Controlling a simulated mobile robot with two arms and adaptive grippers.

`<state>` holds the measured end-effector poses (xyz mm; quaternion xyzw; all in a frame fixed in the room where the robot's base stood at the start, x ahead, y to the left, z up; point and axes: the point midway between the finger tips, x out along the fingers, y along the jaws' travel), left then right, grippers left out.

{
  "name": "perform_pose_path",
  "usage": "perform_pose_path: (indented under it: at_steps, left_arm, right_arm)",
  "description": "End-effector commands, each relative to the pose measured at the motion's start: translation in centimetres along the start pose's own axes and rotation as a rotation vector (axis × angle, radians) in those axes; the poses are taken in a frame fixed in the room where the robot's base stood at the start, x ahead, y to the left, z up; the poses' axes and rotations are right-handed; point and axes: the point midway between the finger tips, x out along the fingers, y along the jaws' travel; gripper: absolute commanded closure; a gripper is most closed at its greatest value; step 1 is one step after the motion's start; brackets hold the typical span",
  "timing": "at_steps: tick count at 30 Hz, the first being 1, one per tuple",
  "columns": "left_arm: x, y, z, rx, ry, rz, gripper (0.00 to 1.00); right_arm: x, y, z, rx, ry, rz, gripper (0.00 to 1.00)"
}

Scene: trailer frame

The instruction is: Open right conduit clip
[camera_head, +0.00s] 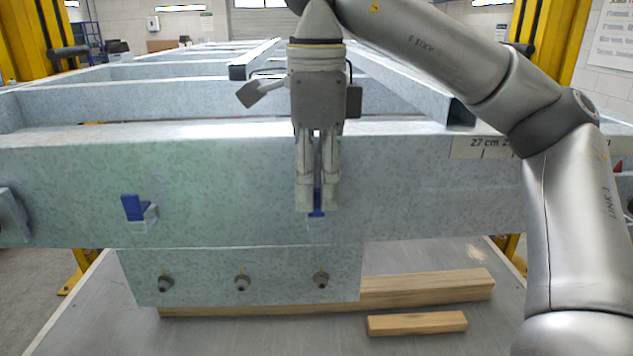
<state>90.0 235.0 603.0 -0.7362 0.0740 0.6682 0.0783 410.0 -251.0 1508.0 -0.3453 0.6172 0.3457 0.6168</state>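The right conduit clip (317,207) is a small blue part on the front face of the galvanized beam (430,205). It is mostly hidden by my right gripper (318,205), which points down in front of the beam. The gripper's two fingers are close together, one on each side of the clip, with blue showing in the narrow gap and just below the tips. The fingers appear shut on it. Another clip (132,208), with a blue lever and a pale base, is on the beam farther left. My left gripper is not in view.
Wooden blocks (417,323) lie on the grey surface below. A ruler-like label (482,147) is at the beam's upper right. Yellow posts (562,40) stand behind.

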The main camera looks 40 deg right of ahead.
Motion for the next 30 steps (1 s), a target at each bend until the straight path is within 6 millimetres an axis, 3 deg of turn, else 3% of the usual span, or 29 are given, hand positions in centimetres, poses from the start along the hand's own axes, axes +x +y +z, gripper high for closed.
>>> perform_pose_path:
  at_steps: [11,18,30]
  left_arm:
    - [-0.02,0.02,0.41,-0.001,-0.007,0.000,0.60]
    - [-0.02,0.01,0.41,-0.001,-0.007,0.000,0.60]
    - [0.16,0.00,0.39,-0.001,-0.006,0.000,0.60]
  right_arm:
    - [0.24,0.02,-0.02,0.000,0.000,0.000,0.73]
    - [0.22,0.01,-0.02,0.000,0.000,0.000,1.00]
    - [0.26,0.20,-0.02,0.000,-0.001,-0.038,1.00]
